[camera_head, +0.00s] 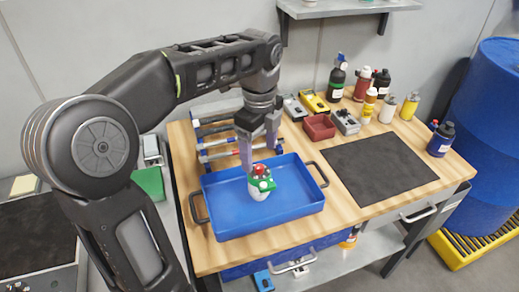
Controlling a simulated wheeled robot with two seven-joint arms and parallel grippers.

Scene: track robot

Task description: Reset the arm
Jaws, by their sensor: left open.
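My left arm comes in from the left and bends down over the workbench. My left gripper (260,160) points downward with its fingers apart, over the blue tray (295,208). A small item with a green and red top and a white body (259,190) is in the tray, right below the fingertips. I cannot tell whether the fingers touch it. My right gripper does not show.
A rack (213,138) stands behind the tray. A dark mat (378,168) lies on the right. Several bottles (337,82), a red bin (319,127) and small boxes stand at the back. A blue barrel (490,130) stands beyond the bench's right end.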

